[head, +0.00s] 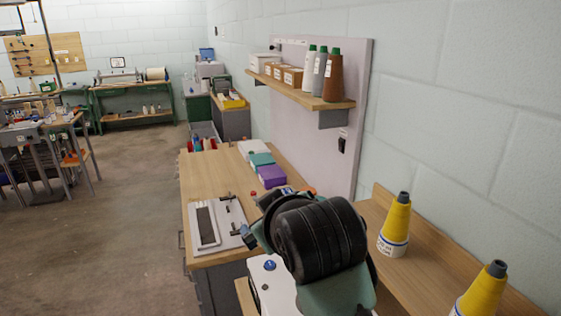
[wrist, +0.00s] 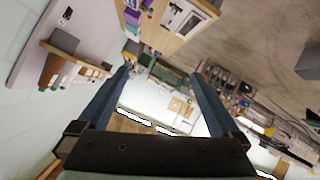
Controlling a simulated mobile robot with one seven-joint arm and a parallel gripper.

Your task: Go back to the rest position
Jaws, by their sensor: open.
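My gripper (wrist: 161,73) shows in the wrist view with its two dark fingers spread wide apart and nothing between them. It is held up in the air, clear of any surface, and the wrist camera sees the room tilted. In the head view my black and green arm is folded in front of the wooden workbench (head: 215,171), and I cannot make out the fingers there. The white threading board (head: 229,228) with a dark strip lies flat on the workbench, left of my arm. It also shows at the top of the wrist view (wrist: 182,20).
Two yellow thread cones (head: 398,222) stand on the wooden surface at right. A wall shelf (head: 310,92) holds cones and boxes. Purple, teal and white boxes (head: 271,177) sit along the workbench's wall side. The floor (head: 110,235) at left is clear.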

